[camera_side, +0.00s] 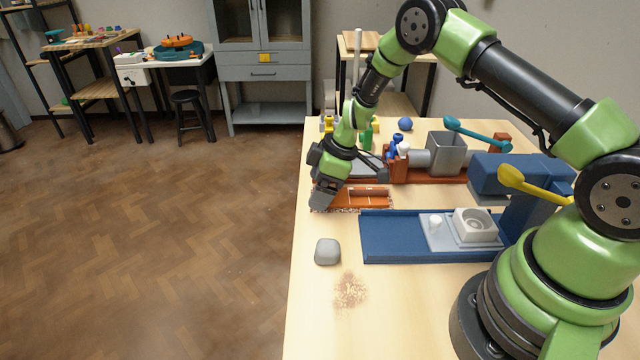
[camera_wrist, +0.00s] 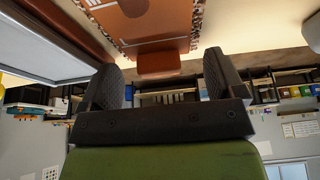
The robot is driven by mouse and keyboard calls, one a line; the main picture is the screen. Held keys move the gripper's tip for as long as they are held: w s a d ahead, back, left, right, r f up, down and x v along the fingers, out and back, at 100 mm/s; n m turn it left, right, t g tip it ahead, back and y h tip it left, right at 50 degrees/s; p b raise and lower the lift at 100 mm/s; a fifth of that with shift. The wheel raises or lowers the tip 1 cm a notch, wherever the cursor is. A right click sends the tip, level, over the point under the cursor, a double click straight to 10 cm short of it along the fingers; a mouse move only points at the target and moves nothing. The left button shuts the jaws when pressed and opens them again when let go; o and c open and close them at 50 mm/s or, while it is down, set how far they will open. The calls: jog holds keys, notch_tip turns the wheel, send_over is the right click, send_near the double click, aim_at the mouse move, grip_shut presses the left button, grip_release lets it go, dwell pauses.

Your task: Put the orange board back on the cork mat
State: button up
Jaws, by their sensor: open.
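The orange board (camera_side: 372,202) lies flat near the table's left edge, with white marks on its face. It also shows at the top of the wrist view (camera_wrist: 150,18), where an orange tab (camera_wrist: 158,64) sticks out from its near edge. A speckled brown border, seemingly the cork mat (camera_wrist: 197,22), shows along both sides of the board; most of the mat is hidden under it. My gripper (camera_side: 322,197) is open at the board's left end. In the wrist view its fingers (camera_wrist: 160,78) stand either side of the tab's line; contact cannot be told.
A blue tray (camera_side: 385,247) with a white block (camera_side: 475,224) lies nearer the camera. A grey rounded block (camera_side: 327,251) sits by the left edge, near a brown speckled patch (camera_side: 350,291). A grey bin (camera_side: 446,153) and teal lever (camera_side: 475,133) stand behind.

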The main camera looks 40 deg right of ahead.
jog(key=shift+r, duration=0.1)
jog(key=v, duration=1.2)
notch_tip(320, 180, up, 14)
jog(key=m+t, duration=0.2)
jog(key=m, duration=0.3)
send_over(342, 195)
jog(key=s+a, duration=0.5)
jog(key=s, duration=0.2)
jog(key=s+a+r+m, duration=0.1)
jog(key=s+m, duration=0.1)
jog(key=s, duration=0.3)
jog(key=s+a+r+m+t, duration=0.1)
jog(key=s+r+m, duration=0.1)
jog(key=s, duration=0.3)
jog(key=s+a+r+m+t+h, duration=0.1)
jog(key=s+m, duration=0.3)
jog(key=s, duration=0.2)
jog(key=shift+r, duration=0.25)
